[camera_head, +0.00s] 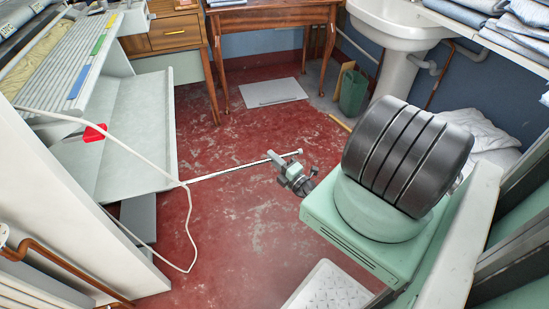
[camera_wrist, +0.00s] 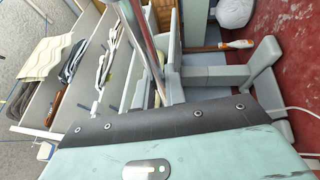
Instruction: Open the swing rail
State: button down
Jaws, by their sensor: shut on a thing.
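The swing rail (camera_head: 235,170) is a thin bright metal bar. In the head view it reaches from the pale ironer (camera_head: 135,140) at the left out over the red floor, with a short crosspiece at its right end. My gripper (camera_head: 276,160) is at the right end of the rail, just short of the crosspiece, and is shut on the bar. In the wrist view a shiny metal bar (camera_wrist: 145,40) runs down at a slant to the dark edge of my gripper housing. The exact finger contact is hard to make out.
A white cord (camera_head: 188,225) hangs from the left and loops to the floor. A red tag (camera_head: 95,132) is on the ironer. A wooden table (camera_head: 270,18), a white basin (camera_head: 395,25) and a green bin (camera_head: 353,92) stand at the back. The red floor around the rail is mostly clear.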

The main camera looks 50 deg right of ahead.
jog(key=c, duration=1.7)
grip_release()
jog(key=shift+c, duration=0.2)
jog(key=s+a+f+b, duration=0.1)
jog(key=s+f, duration=0.2)
jog(key=s, duration=1.4)
jog(key=shift+a, duration=0.15)
jog(key=shift+f, duration=0.1)
